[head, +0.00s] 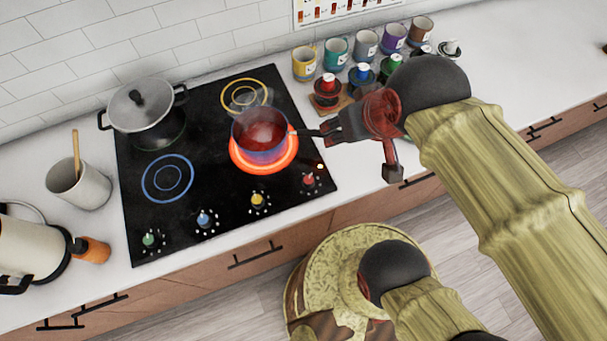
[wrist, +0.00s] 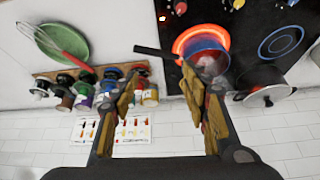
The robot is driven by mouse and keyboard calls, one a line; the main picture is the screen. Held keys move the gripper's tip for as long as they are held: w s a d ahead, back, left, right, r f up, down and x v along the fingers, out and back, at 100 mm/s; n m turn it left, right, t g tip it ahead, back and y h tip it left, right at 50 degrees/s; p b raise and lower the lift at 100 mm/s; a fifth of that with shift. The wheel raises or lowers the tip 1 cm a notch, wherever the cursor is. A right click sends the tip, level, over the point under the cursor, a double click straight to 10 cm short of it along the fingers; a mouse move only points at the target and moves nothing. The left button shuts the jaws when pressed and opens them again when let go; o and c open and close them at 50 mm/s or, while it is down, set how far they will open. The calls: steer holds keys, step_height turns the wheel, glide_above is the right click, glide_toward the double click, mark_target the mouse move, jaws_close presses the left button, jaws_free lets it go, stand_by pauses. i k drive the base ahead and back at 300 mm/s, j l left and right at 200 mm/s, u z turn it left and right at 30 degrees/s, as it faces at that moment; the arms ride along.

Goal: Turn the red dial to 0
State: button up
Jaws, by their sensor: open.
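The red dial (head: 309,180) is at the right front corner of the black cooktop (head: 205,185). It also shows at the top edge of the wrist view (wrist: 180,7). An orange light glows beside it; its exact setting is too small to read. The right front burner (head: 265,168) glows red-orange beneath a saucepan (head: 262,138) of red liquid. My gripper (head: 318,133) is open, above and behind the red dial, close to the saucepan's dark handle. In the wrist view, the handle lies beyond my open fingers (wrist: 160,76); I cannot tell whether they touch it.
Yellow (head: 258,199), blue (head: 204,219) and green dials (head: 149,240) line the cooktop's front. A lidded pot (head: 147,112) stands at the back left. Several mugs and bottles stand behind my gripper. A green plate (wrist: 62,45) with a whisk appears in the wrist view.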

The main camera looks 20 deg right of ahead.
mark_target(309, 180)
steer(key=k+l+u, duration=0.15)
steer(key=u, duration=0.25)
steer(key=k+l+u, duration=0.15)
steer(key=l+u, duration=0.2)
